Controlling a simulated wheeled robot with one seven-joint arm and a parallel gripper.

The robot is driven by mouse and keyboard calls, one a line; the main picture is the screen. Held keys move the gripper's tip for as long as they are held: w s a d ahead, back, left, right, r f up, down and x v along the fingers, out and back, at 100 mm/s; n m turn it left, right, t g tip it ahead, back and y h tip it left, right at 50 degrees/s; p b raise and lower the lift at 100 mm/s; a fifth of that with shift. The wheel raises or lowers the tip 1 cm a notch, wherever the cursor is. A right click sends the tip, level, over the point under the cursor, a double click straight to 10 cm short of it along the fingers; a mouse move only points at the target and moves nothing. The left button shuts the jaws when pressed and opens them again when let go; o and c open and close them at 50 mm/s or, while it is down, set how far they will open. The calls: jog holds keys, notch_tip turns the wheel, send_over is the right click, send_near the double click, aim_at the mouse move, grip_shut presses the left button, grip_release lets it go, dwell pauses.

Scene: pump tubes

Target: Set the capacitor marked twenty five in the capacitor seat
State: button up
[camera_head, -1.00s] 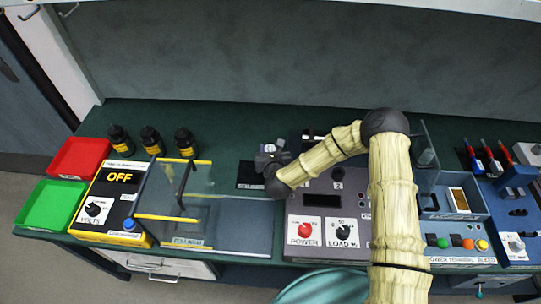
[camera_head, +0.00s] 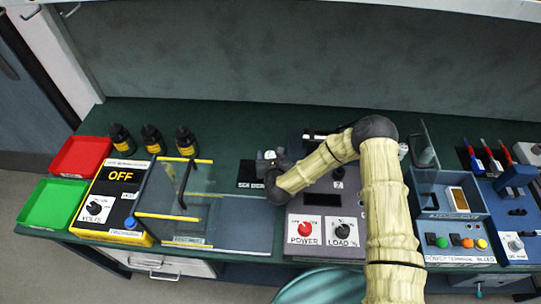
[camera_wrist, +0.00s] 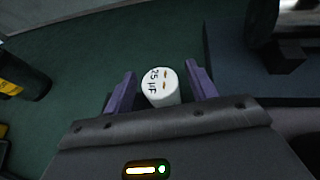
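The white capacitor (camera_wrist: 160,88), marked 25 µF on its top, stands between the two purple fingers of my gripper (camera_wrist: 161,88) in the wrist view. Narrow gaps show on both sides of it, so the gripper looks open around it. In the head view my gripper (camera_head: 271,162) is at the back middle of the green bench, beside a black label plate (camera_head: 249,175). My dark wrist hides most of the capacitor there. I cannot make out the capacitor seat for certain.
A clear-walled box (camera_head: 176,215) with yellow edges stands left. Several black bottles (camera_head: 152,140) stand behind it. Blue units (camera_head: 455,230) fill the right.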

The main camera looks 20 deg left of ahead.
jog(key=shift+r, duration=0.15)
jog(key=shift+s+d, duration=0.1)
jog(key=shift+s, duration=0.2)
jog(key=b+v, duration=0.2)
jog(key=v, duration=0.9)
jog(key=shift+r, duration=0.25)
jog(key=shift+d, duration=0.1)
